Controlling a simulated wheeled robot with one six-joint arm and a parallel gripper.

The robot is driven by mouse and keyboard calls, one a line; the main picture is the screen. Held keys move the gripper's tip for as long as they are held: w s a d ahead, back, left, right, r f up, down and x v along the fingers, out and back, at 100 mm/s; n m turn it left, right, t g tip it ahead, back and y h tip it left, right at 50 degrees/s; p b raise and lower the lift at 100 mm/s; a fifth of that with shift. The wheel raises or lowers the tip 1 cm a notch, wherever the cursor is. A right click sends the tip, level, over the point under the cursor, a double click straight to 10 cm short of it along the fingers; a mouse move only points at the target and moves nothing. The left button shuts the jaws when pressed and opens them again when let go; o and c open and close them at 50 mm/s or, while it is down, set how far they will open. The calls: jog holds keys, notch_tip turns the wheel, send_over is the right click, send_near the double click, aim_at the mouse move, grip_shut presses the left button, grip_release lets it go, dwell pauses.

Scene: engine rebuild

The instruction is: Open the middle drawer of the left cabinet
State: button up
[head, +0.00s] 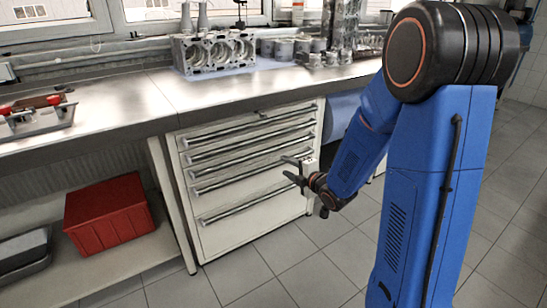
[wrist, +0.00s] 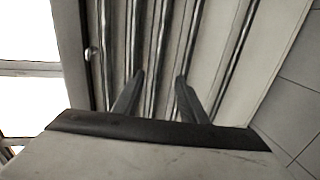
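The drawer cabinet (head: 250,225) stands under the workbench, with several drawers stacked and all looking shut. Its middle drawer has a long horizontal bar handle (head: 235,160). My gripper (head: 286,168) is in front of the cabinet's right half, fingers pointing at the drawer fronts. In the wrist view the handles run nearly upright in the picture. The two fingers (wrist: 160,76) are spread apart there, with the middle handle (wrist: 164,40) lined up in the gap between them. I cannot tell whether the fingertips reach past the bar or touch it.
The steel worktop (head: 150,97) carries an engine block (head: 213,52) and several metal parts. A red bin (head: 107,212) sits on the low shelf left of the cabinet. The tiled floor (head: 240,275) in front of the cabinet is clear.

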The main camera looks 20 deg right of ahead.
aim_at(263, 154)
jog(key=x, duration=1.7)
jog(key=shift+w+a, duration=0.1)
jog(key=shift+w, duration=0.05)
jog(key=shift+c, duration=0.4)
grip_shut()
